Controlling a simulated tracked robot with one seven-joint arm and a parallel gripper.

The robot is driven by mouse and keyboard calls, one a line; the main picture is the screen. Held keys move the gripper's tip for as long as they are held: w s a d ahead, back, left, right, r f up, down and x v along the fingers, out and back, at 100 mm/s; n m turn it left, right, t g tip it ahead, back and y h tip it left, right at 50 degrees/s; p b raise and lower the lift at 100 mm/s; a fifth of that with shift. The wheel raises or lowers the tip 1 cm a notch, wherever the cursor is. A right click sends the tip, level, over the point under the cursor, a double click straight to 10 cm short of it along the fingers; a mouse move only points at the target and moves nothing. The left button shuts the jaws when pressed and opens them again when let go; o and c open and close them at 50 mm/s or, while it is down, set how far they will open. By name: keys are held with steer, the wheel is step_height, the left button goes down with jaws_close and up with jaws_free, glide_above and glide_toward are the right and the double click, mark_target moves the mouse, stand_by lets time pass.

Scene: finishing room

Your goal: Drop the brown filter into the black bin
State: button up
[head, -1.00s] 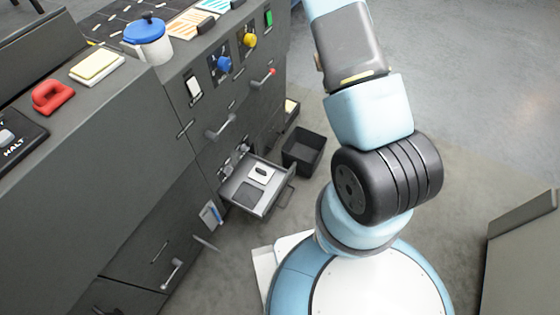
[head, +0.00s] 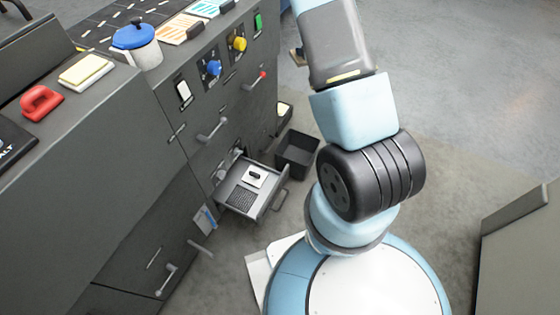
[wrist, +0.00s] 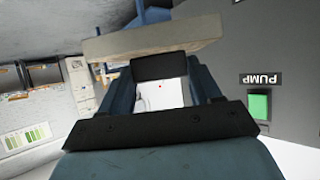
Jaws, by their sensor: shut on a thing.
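The brown filter (wrist: 150,38) is a flat tan slab across the top of the wrist view. My gripper (wrist: 165,72) is shut on it, with a blue finger on either side. In the head view, a small brown piece (head: 297,54) shows at the left edge of my arm, beyond the bin; the rest of my gripper is hidden behind the arm. The black bin (head: 291,168) stands open-topped on the floor, right of the open drawer and beside the cabinet. The filter is apart from the bin, and the bin does not show clearly in the wrist view.
An open drawer (head: 272,203) with a white piece and a dark pad juts out beside the bin. The grey cabinet (head: 140,190) fills the left, with handles and knobs. A green PUMP button (wrist: 259,106) is near my gripper in the wrist view. Floor behind my arm is clear.

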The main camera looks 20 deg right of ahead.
steer(key=w+d+f+n+y, duration=0.1)
steer(key=w+f, duration=0.1)
steer(key=f, duration=1)
steer(key=w+d+f, duration=0.1)
steer(key=w+f, duration=0.1)
steer(key=f, duration=0.9)
steer(key=s+f+m+h, duration=0.1)
steer(key=s+f, duration=0.2)
steer(key=f, duration=2.7)
steer(key=shift+s, duration=0.2)
steer(key=o, duration=1.1)
steer(key=shift+o, duration=0.2)
steer(key=shift+s, duration=0.1)
